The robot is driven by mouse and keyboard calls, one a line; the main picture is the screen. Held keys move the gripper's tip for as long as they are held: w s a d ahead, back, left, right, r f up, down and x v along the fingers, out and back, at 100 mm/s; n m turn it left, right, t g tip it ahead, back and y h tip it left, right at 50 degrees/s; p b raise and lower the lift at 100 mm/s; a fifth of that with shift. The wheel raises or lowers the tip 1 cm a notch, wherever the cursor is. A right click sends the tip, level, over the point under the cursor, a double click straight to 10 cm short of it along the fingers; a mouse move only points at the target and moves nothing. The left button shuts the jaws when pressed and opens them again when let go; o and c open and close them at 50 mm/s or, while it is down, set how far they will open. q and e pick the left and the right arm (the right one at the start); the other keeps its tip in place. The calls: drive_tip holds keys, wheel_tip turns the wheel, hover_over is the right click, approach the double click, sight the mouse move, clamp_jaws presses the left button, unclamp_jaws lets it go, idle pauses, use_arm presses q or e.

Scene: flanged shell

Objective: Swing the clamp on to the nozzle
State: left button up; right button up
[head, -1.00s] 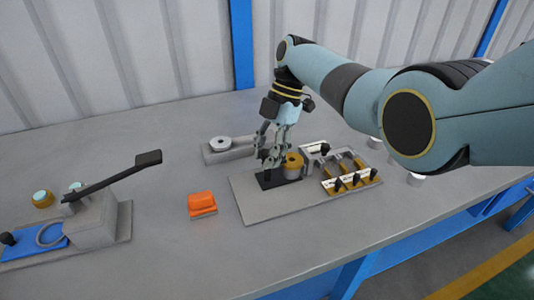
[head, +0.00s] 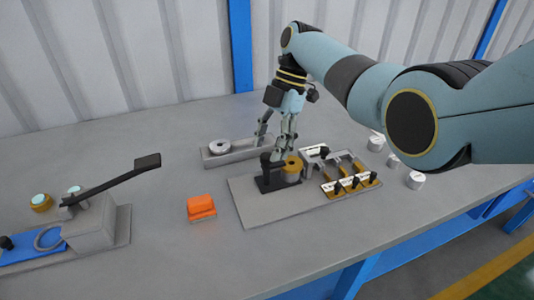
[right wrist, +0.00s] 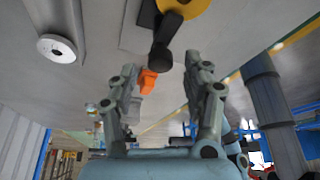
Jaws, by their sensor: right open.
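A brass-coloured round piece, which looks like the nozzle (head: 292,166), stands on the grey plate. A black upright part with a knob, which looks like the clamp (head: 266,163), stands on a black base just left of it. In the right wrist view the black knob (right wrist: 160,57) shows near the fingertips, with part of the brass piece (right wrist: 188,5) behind it. Whether the clamp touches the nozzle I cannot tell. My right gripper (head: 275,147) is open and empty, close above and behind the clamp; its spread fingers also show in the right wrist view (right wrist: 163,72).
The grey plate (head: 265,208) also carries several black-knobbed toggles (head: 352,184) at right. A grey block with a pale ring (head: 219,148) lies behind. An orange block (head: 201,206) sits left. A lever fixture (head: 92,222) stands far left. White cylinders (head: 415,180) stand at right.

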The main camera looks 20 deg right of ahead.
drive_tip(key=v, duration=0.9)
drive_tip(key=shift+f, duration=0.15)
